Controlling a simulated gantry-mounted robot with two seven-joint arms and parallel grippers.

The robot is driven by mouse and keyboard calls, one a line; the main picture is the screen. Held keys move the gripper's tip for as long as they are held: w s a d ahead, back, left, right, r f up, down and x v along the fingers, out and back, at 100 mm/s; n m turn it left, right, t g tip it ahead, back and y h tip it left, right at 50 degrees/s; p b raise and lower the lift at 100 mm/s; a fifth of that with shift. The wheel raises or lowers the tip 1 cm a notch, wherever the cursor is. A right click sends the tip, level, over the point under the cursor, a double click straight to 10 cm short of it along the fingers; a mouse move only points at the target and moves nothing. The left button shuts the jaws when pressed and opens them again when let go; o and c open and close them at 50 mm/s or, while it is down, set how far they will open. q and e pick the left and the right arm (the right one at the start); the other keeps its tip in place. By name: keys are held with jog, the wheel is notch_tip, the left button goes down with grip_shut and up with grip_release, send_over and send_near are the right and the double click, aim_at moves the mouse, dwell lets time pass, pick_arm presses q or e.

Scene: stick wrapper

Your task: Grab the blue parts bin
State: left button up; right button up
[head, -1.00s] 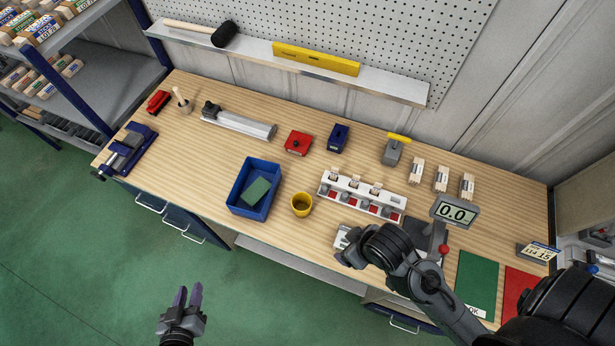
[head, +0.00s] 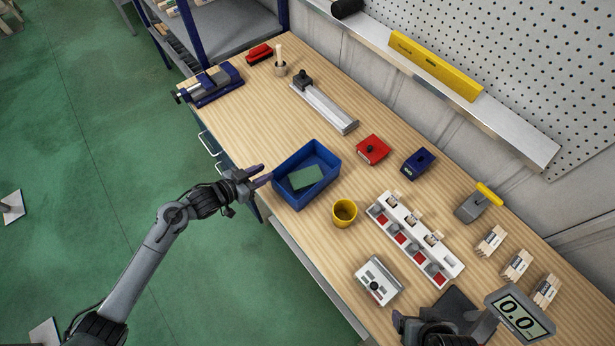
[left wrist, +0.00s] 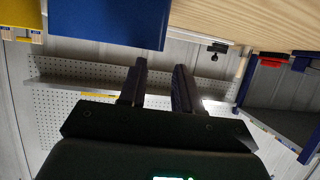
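The blue parts bin (head: 292,200) stands on the workbench, near its front edge, with a flat green piece (head: 305,177) lying inside. My left gripper (head: 262,176) is just left of the bin in the head view, at the bench's front edge, its fingers pointing at the bin wall. In the left wrist view my fingers (left wrist: 158,88) are apart with nothing between them, and the blue bin (left wrist: 110,22) shows beyond them at the top. Whether a finger touches the bin I cannot tell. My right gripper (head: 440,335) is only partly in view at the bottom edge, and its fingers cannot be made out.
A yellow cup (head: 344,213) stands right beside the bin. A white rack (head: 414,238), a red box (head: 373,150) and a small blue box (head: 418,161) are farther right. A blue vise (head: 212,85) sits at the far left. The bench (head: 250,125) between vise and bin is clear.

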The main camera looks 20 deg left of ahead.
pick_arm(q)
jog(key=shift+x, duration=3.5)
grip_shut()
